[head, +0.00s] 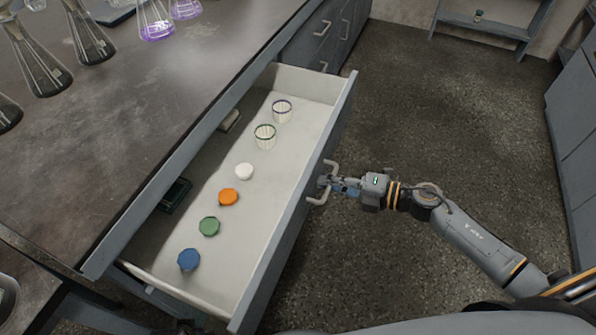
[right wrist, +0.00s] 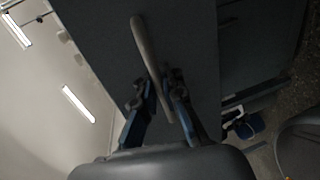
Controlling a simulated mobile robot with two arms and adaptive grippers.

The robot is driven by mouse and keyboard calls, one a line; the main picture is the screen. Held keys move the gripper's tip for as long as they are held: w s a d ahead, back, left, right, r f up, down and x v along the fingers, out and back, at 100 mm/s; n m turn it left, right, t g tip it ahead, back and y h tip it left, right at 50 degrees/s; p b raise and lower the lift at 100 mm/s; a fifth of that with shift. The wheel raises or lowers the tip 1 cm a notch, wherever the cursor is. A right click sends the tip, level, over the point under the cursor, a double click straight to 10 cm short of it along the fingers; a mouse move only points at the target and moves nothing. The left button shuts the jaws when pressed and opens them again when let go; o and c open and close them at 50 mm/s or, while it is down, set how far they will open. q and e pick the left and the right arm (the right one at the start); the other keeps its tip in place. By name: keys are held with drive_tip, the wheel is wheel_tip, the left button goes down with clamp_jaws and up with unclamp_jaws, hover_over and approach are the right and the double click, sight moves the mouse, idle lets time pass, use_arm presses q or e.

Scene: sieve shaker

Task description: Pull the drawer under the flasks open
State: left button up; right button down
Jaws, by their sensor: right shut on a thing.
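The drawer (head: 262,190) under the bench top stands pulled well open in the head view, its light inside showing. Its grey front carries a bar handle (head: 330,167). My right gripper (head: 325,183) is at the handle and shut on it. In the right wrist view the handle (right wrist: 146,48) passes between the two fingers (right wrist: 160,95). Several conical flasks (head: 155,20) stand on the bench above, some with dark and some with purple contents. My left gripper is not in view.
In the drawer lie blue (head: 189,259), green (head: 209,226), orange (head: 228,197) and white (head: 244,171) caps, two small ribbed cups (head: 265,136) and dark items at the back. Closed drawers (head: 322,35) stand beyond. The floor (head: 430,130) to the right is clear up to the cabinets.

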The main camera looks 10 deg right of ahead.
drive_tip(key=f+v, duration=0.1)
drive_tip(key=v, duration=0.8)
drive_tip(key=shift+d+f, duration=0.2)
drive_tip(key=shift+f, duration=0.1)
drive_tip(key=shift+s, duration=0.1)
drive_tip(key=c, duration=1.8)
unclamp_jaws()
drive_tip(key=shift+o, duration=0.2)
drive_tip(key=v, duration=1.2)
